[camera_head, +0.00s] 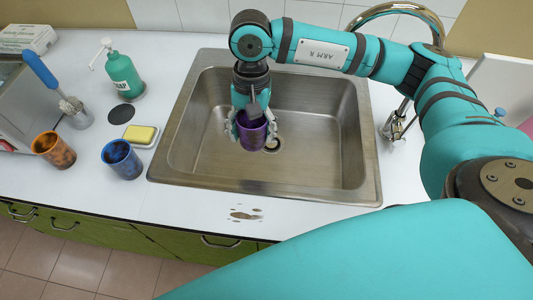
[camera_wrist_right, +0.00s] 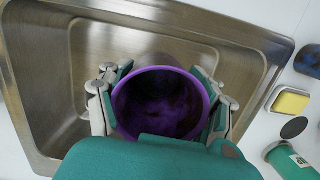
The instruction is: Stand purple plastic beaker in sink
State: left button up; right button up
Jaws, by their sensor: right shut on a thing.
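The purple beaker (camera_head: 252,132) is upright inside the sink (camera_head: 317,177), left of the drain (camera_head: 272,146). In the wrist view I look down into the open beaker (camera_wrist_right: 160,105), whose inside has dark stains. My right gripper (camera_head: 251,128) has its fingers on both sides of the beaker and is shut on it. Whether the beaker's base touches the sink floor I cannot tell. The sink (camera_wrist_right: 50,80) also shows around the gripper in the wrist view. My left gripper is not in view.
Left of the sink stand a blue beaker (camera_head: 122,160), an orange beaker (camera_head: 53,150), a sponge (camera_head: 139,135) on a dish, a green soap bottle (camera_head: 124,77) and a blue-handled brush (camera_head: 52,82). The faucet (camera_head: 398,122) is at the sink's right. The sink's right half is clear.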

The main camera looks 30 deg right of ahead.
jog(key=w+a+f+m+b, duration=0.2)
jog(key=f+m, duration=0.3)
jog(key=f, duration=0.3)
jog(key=w+a+f+m+t+b, duration=0.1)
jog(key=w+a+f+m+b, duration=0.1)
jog(key=f+m+b, duration=0.3)
jog(key=w+a+f+m+t+b, duration=0.1)
jog(key=w+a+f+m+b, duration=0.1)
jog(key=f+m, duration=0.5)
jog(key=shift+w+f+y+b, duration=0.1)
jog(key=shift+w+f+b, duration=0.25)
jog(key=shift+f, duration=0.3)
jog(key=shift+w+f+y+b, duration=0.1)
jog(key=shift+w+f, duration=0.4)
jog(key=shift+f, duration=0.1)
jog(key=shift+w+f+y+b, duration=0.1)
jog(key=shift+w+f+b, duration=0.25)
jog(key=shift+f, duration=0.3)
jog(key=shift+f, duration=0.2)
jog(key=o, duration=1.3)
jog(key=shift+r, duration=0.1)
